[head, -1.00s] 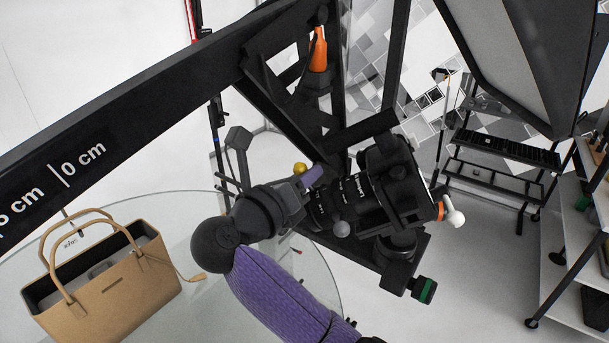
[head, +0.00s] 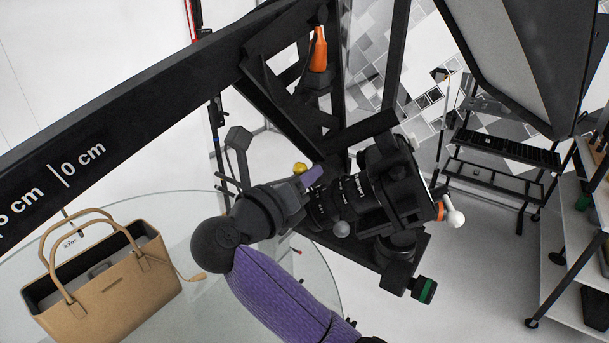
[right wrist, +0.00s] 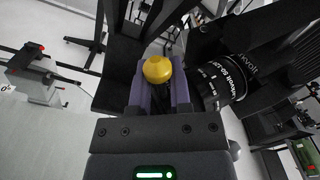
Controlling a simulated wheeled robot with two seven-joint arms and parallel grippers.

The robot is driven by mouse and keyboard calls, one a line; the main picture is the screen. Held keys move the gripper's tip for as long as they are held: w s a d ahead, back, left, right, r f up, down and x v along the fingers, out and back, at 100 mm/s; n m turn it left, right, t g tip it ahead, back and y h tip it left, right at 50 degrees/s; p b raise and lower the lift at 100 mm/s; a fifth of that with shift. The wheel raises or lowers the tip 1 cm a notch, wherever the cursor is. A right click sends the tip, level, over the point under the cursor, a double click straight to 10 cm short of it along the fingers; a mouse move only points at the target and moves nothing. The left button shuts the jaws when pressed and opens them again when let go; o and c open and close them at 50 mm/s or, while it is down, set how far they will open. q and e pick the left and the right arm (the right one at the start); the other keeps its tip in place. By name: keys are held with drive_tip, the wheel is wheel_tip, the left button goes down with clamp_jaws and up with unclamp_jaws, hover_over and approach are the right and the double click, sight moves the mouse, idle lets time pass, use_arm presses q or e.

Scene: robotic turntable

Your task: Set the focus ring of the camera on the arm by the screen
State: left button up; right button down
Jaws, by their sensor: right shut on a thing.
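The camera (head: 391,183) is black, with its lens (head: 340,200) pointing left, mounted on the dark arm beside the screen. Its lens barrel with white lettering also shows in the right wrist view (right wrist: 222,82). A yellow ball knob (head: 299,168) sits beside the front of the lens. In the right wrist view, the yellow knob (right wrist: 157,69) is between the tips of my purple fingers. My right gripper (head: 309,179) is shut on this knob, next to the lens. The knob's stem and its joint with the focus ring are hidden. My left gripper is not in view.
The large tilted screen (head: 525,55) hangs at the upper right. A long black beam (head: 150,105) with cm lettering crosses the upper left. A tan handbag (head: 105,290) stands on a round glass table (head: 200,318).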

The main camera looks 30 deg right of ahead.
drive_tip(key=shift+s+a+f+t+b, duration=0.15)
drive_tip(key=shift+t+b, duration=0.25)
drive_tip(key=shift+b, duration=0.45)
drive_tip(key=t+b, duration=0.2)
drive_tip(key=s+a+t+h+b, duration=0.1)
drive_tip(key=b, duration=0.2)
drive_tip(key=shift+s+f+n+t, duration=0.15)
drive_tip(key=shift+n+t, duration=0.15)
drive_tip(key=shift+t, duration=0.1)
drive_tip(key=shift+s+a+t+h+b, duration=0.2)
drive_tip(key=shift+s+t+b, duration=0.1)
drive_tip(key=shift+t+b, duration=0.45)
drive_tip(key=shift+s+a+t+h+b, duration=0.1)
drive_tip(key=shift+s+t+h+b, duration=0.15)
drive_tip(key=shift+t+b, duration=0.45)
drive_tip(key=c, duration=0.6)
unclamp_jaws()
drive_tip(key=b+v, duration=0.4)
drive_tip(key=v, duration=0.6)
drive_tip(key=shift+r, duration=0.2)
